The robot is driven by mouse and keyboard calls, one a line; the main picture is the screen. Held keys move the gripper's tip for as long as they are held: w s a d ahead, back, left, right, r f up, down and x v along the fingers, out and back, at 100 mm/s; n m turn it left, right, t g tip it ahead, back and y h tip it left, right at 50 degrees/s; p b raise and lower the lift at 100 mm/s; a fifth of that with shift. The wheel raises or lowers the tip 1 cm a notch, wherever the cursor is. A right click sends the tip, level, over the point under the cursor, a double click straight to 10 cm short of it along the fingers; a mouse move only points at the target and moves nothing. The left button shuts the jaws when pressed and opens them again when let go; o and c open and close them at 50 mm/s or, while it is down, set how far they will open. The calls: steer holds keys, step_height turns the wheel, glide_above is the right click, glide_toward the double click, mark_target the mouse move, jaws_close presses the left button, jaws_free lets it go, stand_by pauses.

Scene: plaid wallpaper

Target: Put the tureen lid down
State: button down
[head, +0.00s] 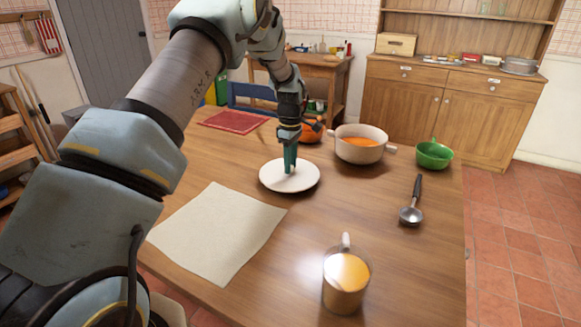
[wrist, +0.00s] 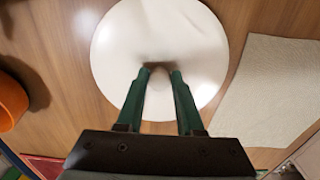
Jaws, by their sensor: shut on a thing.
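The tureen lid (head: 275,180) is a white disc, level, over the wooden table left of the tureen. My gripper (head: 290,170) points down and is shut on the lid's knob at its middle. In the wrist view the lid (wrist: 160,30) lies beyond the green fingers (wrist: 158,75), which hide most of the knob. I cannot tell whether the lid's rim touches the table. The tureen (head: 361,152) is cream, uncovered and holds orange soup.
A pale cloth (head: 218,232) lies just left of the lid. An orange pot (head: 310,135) and red mat (head: 234,121) are behind.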

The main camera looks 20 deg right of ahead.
steer(key=shift+f, duration=0.95)
steer(key=c, duration=0.5)
jaws_free()
steer(key=shift+f, duration=0.15)
steer(key=shift+c, duration=0.2)
step_height(320, 180, up, 12)
steer(key=b, duration=0.2)
